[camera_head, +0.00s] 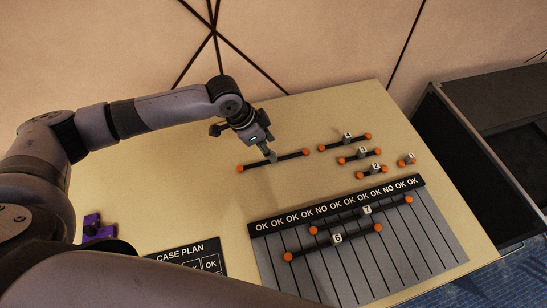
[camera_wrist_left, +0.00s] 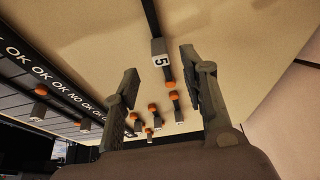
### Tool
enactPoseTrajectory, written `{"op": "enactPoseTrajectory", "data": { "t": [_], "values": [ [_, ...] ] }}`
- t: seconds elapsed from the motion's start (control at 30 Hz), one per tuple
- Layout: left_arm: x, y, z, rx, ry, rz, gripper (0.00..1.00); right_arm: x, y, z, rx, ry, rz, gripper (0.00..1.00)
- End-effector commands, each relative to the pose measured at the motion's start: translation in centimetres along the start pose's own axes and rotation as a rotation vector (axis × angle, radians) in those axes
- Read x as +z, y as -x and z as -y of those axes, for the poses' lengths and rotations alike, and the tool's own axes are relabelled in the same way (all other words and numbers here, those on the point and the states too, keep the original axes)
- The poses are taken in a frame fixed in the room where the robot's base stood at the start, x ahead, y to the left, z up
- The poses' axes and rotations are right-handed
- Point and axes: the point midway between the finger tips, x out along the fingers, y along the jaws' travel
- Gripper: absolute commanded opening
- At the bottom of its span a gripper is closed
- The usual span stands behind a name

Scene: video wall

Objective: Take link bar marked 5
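The link bar marked 5 (camera_head: 290,157) is a dark bar with orange ends, lying on the tan table left of the other loose bars. Its grey block is partly hidden by my left gripper (camera_head: 267,151) in the head view. In the left wrist view the number 5 shows on the block (camera_wrist_left: 162,58), between and beyond the fingertips. My left gripper (camera_wrist_left: 160,62) is open, with its fingers spread either side of the block and apparently not touching it. My right gripper is not in view.
Several shorter numbered bars, including the bar marked 4 (camera_head: 356,138), lie to the right. Bars marked 6 (camera_head: 357,232) and 7 (camera_head: 388,205) lie on the slotted OK board (camera_head: 440,240). A case plan sign (camera_head: 190,253) and purple object (camera_head: 95,227) are at left. A dark case (camera_head: 470,130) stands right.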

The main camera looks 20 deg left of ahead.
Motion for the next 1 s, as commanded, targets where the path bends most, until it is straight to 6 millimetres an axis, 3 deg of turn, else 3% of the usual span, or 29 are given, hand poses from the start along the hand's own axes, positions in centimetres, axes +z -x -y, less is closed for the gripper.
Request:
{"op": "enactPoseTrajectory", "data": {
  "t": [0.43, 0.7, 1.0],
  "values": [
    [0.2, -5.1, 0.1, 0.002, 0.001, 0.000, 0.40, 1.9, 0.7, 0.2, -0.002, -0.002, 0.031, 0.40],
    [0.2, -5.4, 0.1, 0.001, 0.000, 0.000, 0.40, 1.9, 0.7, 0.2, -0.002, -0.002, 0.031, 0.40],
    [0.2, -5.4, 0.2, 0.001, 0.000, 0.000, 0.21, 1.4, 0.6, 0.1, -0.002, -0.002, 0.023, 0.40]
  ]
}}
